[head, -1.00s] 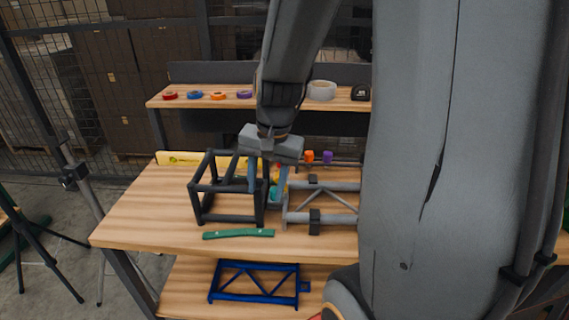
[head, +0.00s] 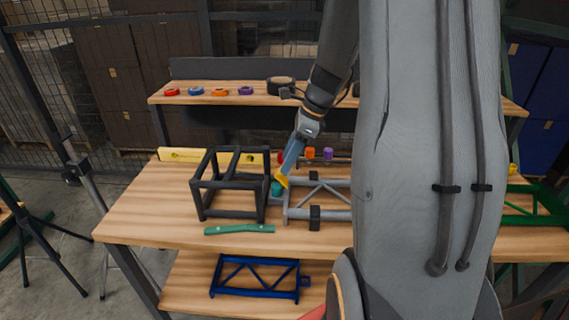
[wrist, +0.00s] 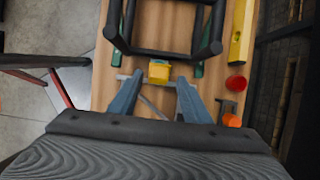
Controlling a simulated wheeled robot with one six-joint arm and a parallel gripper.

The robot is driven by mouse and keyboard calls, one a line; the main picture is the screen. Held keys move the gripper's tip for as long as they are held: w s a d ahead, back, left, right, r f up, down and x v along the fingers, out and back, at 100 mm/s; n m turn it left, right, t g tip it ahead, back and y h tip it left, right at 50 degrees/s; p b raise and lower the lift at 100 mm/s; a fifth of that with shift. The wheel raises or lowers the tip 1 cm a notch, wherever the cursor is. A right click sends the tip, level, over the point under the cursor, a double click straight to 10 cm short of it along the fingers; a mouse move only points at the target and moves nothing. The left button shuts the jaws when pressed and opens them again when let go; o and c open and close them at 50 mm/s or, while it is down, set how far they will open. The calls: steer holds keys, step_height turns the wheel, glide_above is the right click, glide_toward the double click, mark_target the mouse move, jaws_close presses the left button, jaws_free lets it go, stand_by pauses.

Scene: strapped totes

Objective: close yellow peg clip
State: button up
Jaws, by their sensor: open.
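The yellow peg clip (head: 283,181) is a small yellow piece at the left end of the grey truss frame (head: 320,201), just above a teal piece (head: 277,189). In the wrist view the yellow clip (wrist: 159,71) lies ahead, between the lines of my two fingers. My gripper (head: 289,168) is open and comes down at a tilt over the clip. In the wrist view the blue-grey fingers of my gripper (wrist: 157,92) are apart with nothing held between them. I cannot tell whether a fingertip touches the clip, or how far the clip is closed.
A black cube frame (head: 232,206) stands close on the left. A green bar (head: 239,229) lies at the front and a yellow level (head: 183,155) at the back. Orange (head: 310,153) and purple (head: 327,153) pieces stand behind. The table's left part is clear.

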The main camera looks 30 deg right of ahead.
steer(key=shift+x, duration=1.3)
steer(key=c, duration=1.1)
steer(key=shift+o, duration=0.2)
